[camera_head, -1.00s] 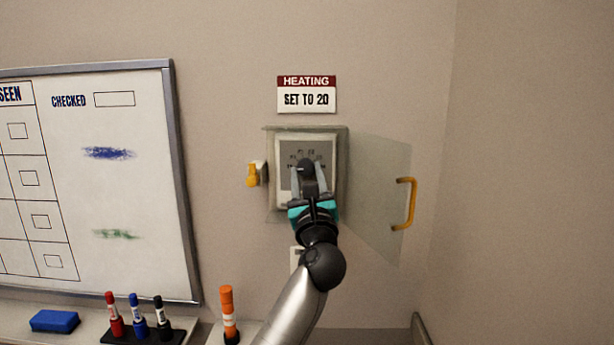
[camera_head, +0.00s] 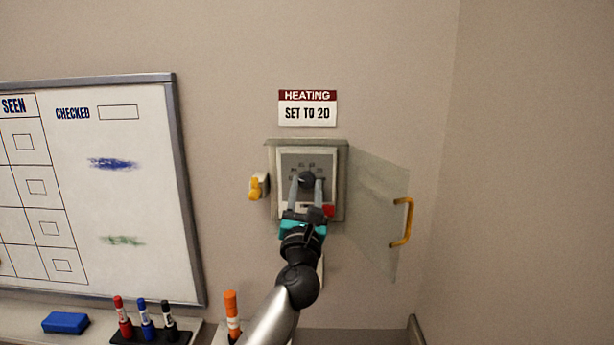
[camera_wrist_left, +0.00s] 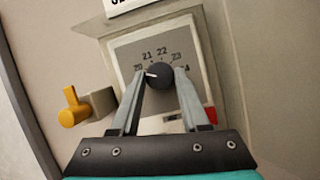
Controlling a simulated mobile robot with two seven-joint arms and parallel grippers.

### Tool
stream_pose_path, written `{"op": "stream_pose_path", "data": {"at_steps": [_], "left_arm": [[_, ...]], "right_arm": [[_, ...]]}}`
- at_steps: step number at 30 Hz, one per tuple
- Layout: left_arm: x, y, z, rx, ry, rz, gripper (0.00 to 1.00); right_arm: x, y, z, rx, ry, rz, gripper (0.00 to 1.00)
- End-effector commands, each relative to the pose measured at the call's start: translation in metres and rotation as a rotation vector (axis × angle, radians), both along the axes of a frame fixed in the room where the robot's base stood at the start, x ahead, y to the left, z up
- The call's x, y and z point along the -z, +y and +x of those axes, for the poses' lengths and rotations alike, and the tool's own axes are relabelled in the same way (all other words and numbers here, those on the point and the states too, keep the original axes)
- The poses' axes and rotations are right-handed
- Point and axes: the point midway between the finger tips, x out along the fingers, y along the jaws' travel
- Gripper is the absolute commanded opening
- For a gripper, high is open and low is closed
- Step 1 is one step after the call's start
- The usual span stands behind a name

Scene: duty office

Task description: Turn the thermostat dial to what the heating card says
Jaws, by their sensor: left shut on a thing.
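The heating card (camera_head: 307,108) on the wall reads "HEATING SET TO 20". Below it is the thermostat (camera_head: 293,160), a light panel with a round dark dial (camera_head: 307,179). In the left wrist view the dial (camera_wrist_left: 161,74) has a white mark pointing left, close to the printed 20. The numbers 21, 22 and 23 run on to the right, and the last is partly covered. My left gripper (camera_head: 306,182) is shut on the dial, one finger at each side. The gripper also shows in the left wrist view (camera_wrist_left: 160,82). My right gripper is out of view.
A clear cover with a yellow handle (camera_head: 403,222) stands swung open to the right of the thermostat. A yellow catch (camera_head: 256,187) is on its left. A red patch (camera_head: 328,210) shows low on the panel. Left are a whiteboard (camera_head: 130,200), markers and a blue eraser (camera_head: 65,322).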

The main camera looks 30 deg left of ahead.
Motion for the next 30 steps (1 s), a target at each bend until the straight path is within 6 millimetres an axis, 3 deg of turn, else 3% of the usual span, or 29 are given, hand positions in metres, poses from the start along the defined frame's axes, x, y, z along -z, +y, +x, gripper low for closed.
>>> {"op": "stream_pose_path", "data": {"at_steps": [1,9,28,29,30], "left_arm": [[-0.002,0.001,0.0,-0.001,0.022,0.026,0.0],[-0.001,0.002,-0.001,-0.001,0.09,0.14,0.0],[0.002,0.002,-0.001,-0.001,0.115,0.185,0.0],[0.002,0.002,-0.001,0.0,0.115,0.185,0.49],[0.002,0.002,-0.001,0.0,0.115,0.185,0.53]], "right_arm": [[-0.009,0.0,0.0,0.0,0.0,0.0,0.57],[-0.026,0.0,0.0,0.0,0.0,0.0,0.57],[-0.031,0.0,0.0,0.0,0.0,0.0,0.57],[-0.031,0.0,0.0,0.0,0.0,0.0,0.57],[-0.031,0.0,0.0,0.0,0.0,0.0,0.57]]}}
